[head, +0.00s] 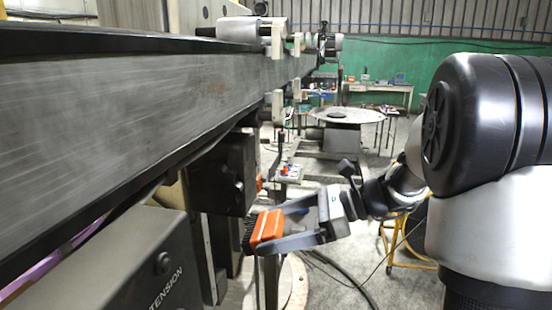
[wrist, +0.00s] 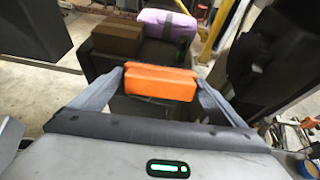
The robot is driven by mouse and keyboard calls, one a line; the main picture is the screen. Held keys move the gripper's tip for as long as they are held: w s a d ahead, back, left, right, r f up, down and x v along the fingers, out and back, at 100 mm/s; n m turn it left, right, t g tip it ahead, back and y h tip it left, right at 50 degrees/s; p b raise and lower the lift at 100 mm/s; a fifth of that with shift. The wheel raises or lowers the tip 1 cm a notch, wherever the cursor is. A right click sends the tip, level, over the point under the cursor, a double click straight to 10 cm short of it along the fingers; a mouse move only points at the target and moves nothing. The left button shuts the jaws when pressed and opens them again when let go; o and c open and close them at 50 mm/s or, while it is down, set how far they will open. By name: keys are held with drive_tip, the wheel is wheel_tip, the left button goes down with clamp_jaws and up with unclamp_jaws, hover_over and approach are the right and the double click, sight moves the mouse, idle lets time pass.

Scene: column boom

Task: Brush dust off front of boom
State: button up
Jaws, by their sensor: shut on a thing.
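The boom (head: 150,110) is a long dark grey metal beam. It runs from the near left towards the back centre in the head view, and its broad side face looks streaked and dusty. My gripper (head: 267,232) is shut on an orange brush (head: 270,227), with dark bristles facing left. The brush is below the boom's lower edge, apart from the boom face, near dark boxes under it. In the wrist view my gripper (wrist: 160,88) has a finger at each end of the orange brush body (wrist: 160,83). The bristles are hidden there.
A dark box (head: 222,172) hangs under the boom, and a larger box marked "TENSION" (head: 120,262) is at the near left. A round table (head: 345,116) stands behind. A purple bundle (wrist: 167,24) and brown box (wrist: 116,39) show in the wrist view. Floor to the right holds cables.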

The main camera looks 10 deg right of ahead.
wheel_tip(320, 180, up, 16)
drive_tip(key=s+a+m+t+y, duration=0.1)
drive_tip(key=s+t+y, duration=0.1)
drive_tip(key=t, duration=0.1)
wheel_tip(320, 180, up, 10)
drive_tip(key=y+b, duration=0.1)
drive_tip(key=y, duration=0.1)
hover_over(273, 226)
drive_tip(key=s, duration=0.4)
drive_tip(key=b+x, duration=0.1)
drive_tip(key=x, duration=0.5)
drive_tip(key=shift+x, duration=0.85)
